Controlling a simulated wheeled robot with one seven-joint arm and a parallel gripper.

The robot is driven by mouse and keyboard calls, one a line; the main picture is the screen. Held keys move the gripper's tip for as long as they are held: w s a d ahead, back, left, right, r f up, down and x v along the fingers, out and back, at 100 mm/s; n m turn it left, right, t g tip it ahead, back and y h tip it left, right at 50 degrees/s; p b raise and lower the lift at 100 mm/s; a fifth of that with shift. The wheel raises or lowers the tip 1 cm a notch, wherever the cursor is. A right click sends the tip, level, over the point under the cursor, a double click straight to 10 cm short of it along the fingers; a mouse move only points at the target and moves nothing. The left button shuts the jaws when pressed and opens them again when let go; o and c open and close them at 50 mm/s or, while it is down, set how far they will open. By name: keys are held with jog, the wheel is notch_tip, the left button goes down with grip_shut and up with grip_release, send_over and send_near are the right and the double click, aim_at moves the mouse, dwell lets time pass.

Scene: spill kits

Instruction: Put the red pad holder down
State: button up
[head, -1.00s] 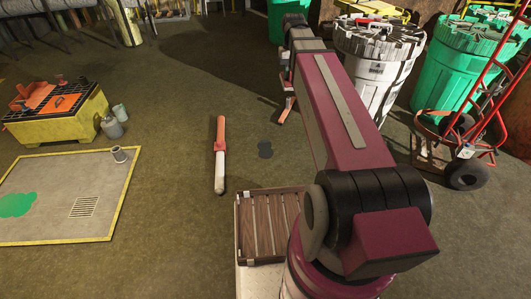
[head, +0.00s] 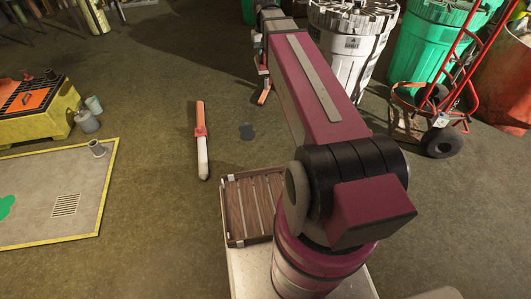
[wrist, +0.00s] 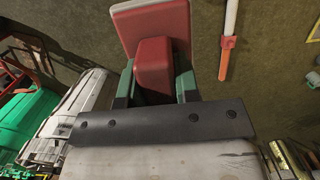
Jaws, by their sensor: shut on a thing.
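The red pad holder (wrist: 150,28) is in my gripper (wrist: 156,88), in the wrist view. The green-tipped fingers sit on both sides of its red block (wrist: 153,65), and a wider red plate shows beyond the block. In the head view my gripper (head: 262,78) is at the far end of my arm, with a thin red part of the pad holder (head: 264,92) showing below it. It appears held above the floor, though the height is hard to judge. Its underside is hidden.
White (head: 345,45) and green (head: 430,50) drums and a red hand truck (head: 440,125) stand right. A yellow-edged mat (head: 85,190) is far left.

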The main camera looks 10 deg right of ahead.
jog(key=w+a+f+m, duration=0.1)
jog(key=w+f, duration=0.2)
jog(key=f, duration=0.7)
jog(key=w+a+f, duration=0.1)
jog(key=w+f, duration=0.3)
jog(key=f, duration=0.6)
jog(key=w+f+m, duration=0.1)
jog(key=w+f, duration=0.2)
jog(key=f, duration=0.8)
jog(key=s+a+f+m, duration=0.1)
jog(key=s+f, duration=0.1)
jog(key=f, duration=1.4)
jog(key=s+a+f+m, duration=0.1)
jog(key=s+f, duration=0.1)
jog(key=f, duration=1.4)
jog(key=shift+y, duration=0.3)
jog(key=w+d+f, duration=0.1)
jog(key=d+f, duration=0.1)
jog(key=d, duration=0.1)
jog(key=w+d+f, duration=0.2)
jog(key=d, duration=0.2)
jog(key=w+d+f, duration=0.2)
jog(key=d, duration=0.1)
jog(key=shift+d+f, duration=0.25)
jog(key=shift+f, duration=0.15)
jog(key=shift+s+f, duration=0.1)
jog(key=shift+f, duration=1.85)
jog(key=shift+f, duration=0.15)
jog(key=o, duration=0.8)
jog(key=shift+o, duration=0.2)
